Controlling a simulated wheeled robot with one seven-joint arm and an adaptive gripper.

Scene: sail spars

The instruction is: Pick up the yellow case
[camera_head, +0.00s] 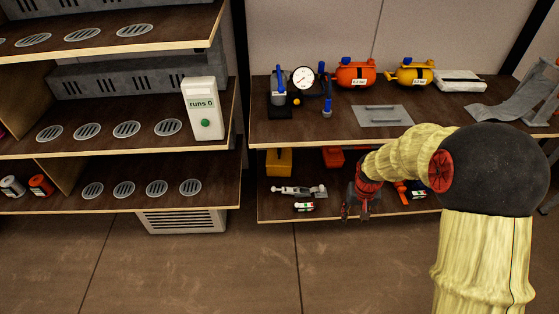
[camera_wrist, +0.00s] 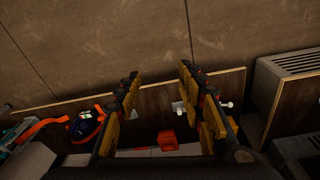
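The yellow case (camera_head: 279,162) sits on the lower shelf of the right-hand unit, at its left end under the upper board, in the head view. My gripper (camera_head: 356,214) hangs to the right of it, in front of the shelf's front edge, fingers pointing down. In the wrist view my gripper (camera_wrist: 159,70) is open, with its two fingers apart and nothing between the tips.
A red case (camera_head: 333,157) stands right of the yellow one; a grey-white tool (camera_head: 298,190) lies in front. The upper board (camera_head: 330,135) overhangs the lower shelf. A white box marked "runs 0" (camera_head: 204,108) stands on the left unit. The floor (camera_head: 270,265) is clear.

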